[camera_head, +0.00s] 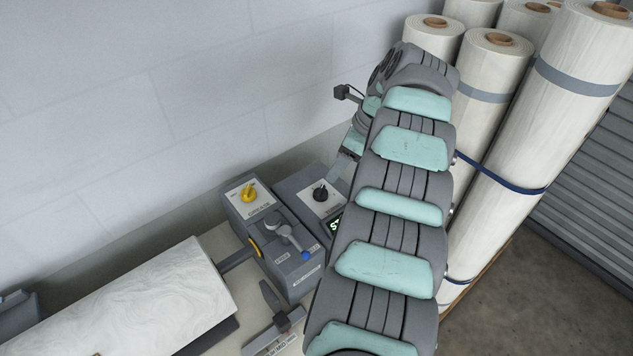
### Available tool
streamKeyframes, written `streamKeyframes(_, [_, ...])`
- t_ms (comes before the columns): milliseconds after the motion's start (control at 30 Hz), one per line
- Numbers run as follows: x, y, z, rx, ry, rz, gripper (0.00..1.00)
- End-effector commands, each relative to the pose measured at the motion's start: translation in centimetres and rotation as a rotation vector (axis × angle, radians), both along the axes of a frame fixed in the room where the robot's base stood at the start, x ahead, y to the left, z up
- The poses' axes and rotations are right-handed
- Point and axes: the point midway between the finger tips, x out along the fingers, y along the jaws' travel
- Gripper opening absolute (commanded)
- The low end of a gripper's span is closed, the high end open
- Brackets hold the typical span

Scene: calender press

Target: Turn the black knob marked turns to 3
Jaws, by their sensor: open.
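A black knob (320,193) sits on a white plate on top of the right-hand grey control box (297,186). Its marking and pointer direction are too small to read. My arm comes up from the bottom of the picture, right of the box, and bends over at the top. My gripper (345,166) hangs from the arm's far end, just above and right of the knob, apart from it as far as I can see. The gripper is small here and partly hidden by my arm, but it is open, with nothing visible in it. A green display (335,225) is partly covered by my arm.
A left-hand grey box (240,208) carries a yellow knob (248,193) and a grey lever (283,234) with a blue tip. A white roll (140,305) lies at lower left. Tall wrapped rolls (545,115) stand close right of my arm. A wall (170,90) rises behind.

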Motion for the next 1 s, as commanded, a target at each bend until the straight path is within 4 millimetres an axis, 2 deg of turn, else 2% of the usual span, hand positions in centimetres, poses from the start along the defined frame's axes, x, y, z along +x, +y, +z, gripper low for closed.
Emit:
streamKeyframes(267, [0.2, 0.7, -1.6, 0.0, 0.001, -0.001, 0.59])
streamKeyframes(700, [1.2, 3.1, -9.0, -0.002, 0.002, -0.003, 0.59])
streamKeyframes(1000, [1.5, 3.8, -9.9, 0.0, -0.001, 0.0, 0.59])
